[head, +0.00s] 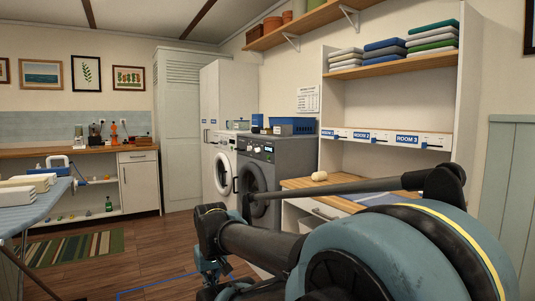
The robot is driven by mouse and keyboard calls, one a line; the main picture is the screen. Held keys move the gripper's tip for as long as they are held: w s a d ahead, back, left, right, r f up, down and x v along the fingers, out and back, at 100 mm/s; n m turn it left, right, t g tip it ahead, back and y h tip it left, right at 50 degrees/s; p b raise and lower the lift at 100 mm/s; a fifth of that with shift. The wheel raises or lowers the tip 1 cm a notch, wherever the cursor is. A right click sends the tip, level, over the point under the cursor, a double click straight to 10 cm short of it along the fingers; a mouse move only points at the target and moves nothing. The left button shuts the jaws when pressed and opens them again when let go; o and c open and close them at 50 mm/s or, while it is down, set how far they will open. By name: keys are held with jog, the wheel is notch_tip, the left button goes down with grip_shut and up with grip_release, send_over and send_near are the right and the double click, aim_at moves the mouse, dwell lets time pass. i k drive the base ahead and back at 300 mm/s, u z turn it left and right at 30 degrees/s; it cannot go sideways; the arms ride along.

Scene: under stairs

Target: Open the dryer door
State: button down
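Two front-loading machines stand side by side against the back wall. The nearer one is a dark grey machine (280,158) with a small lit display and a round dark door (257,186) that looks shut. The other is a white machine (225,145) with a round door (223,173) that also looks shut. No label shows which of the two is the dryer. My arm fills the lower right foreground and covers the lower part of the grey machine. My gripper's fingers cannot be made out in this view.
A wooden-topped counter (303,183) with drawers stands right of the grey machine, under shelves of folded towels (385,50). An ironing board (45,205) is at the left. The wooden floor (150,240) before the machines is clear, with a striped rug (72,248) further left.

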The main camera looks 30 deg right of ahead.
aim_at(250, 190)
jog(key=u, duration=0.1)
jog(key=i, duration=0.9)
jog(key=z, duration=0.35)
jog(key=i, duration=0.9)
jog(key=z, duration=0.85)
jog(key=i, duration=0.4)
jog(key=z, duration=0.25)
